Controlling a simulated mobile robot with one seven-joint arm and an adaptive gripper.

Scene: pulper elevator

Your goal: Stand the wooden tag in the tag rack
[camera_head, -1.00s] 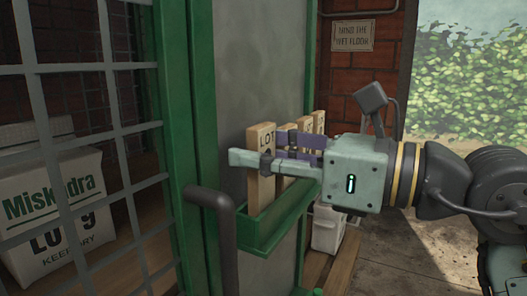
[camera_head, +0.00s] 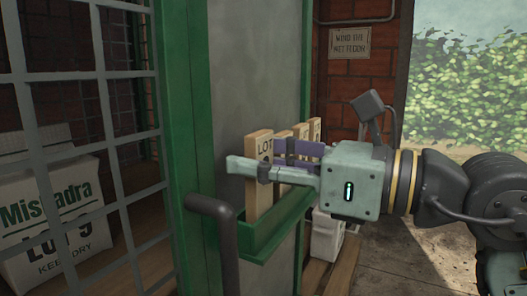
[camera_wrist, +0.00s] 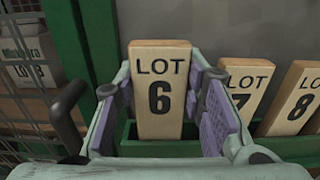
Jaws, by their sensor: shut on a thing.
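The wooden tag marked LOT 6 (camera_wrist: 160,92) stands upright between my fingers, with its face towards the wrist camera. In the head view the tag (camera_head: 260,148) shows above and below the near finger. My gripper (camera_head: 262,168) is shut on the tag, with purple finger pads at its two sides. The green tag rack (camera_head: 262,240) is fixed on the grey panel. The tag's lower end is hidden behind the rack's front wall, so I cannot tell whether it touches the bottom. The rack's front also shows in the wrist view (camera_wrist: 165,149).
Tags LOT 7 (camera_wrist: 243,88) and LOT 8 (camera_wrist: 299,98) stand in the rack to the right. A dark curved handle (camera_head: 222,225) stands close in front at left. A mesh door (camera_head: 100,150) and a white sack (camera_head: 45,215) are further left.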

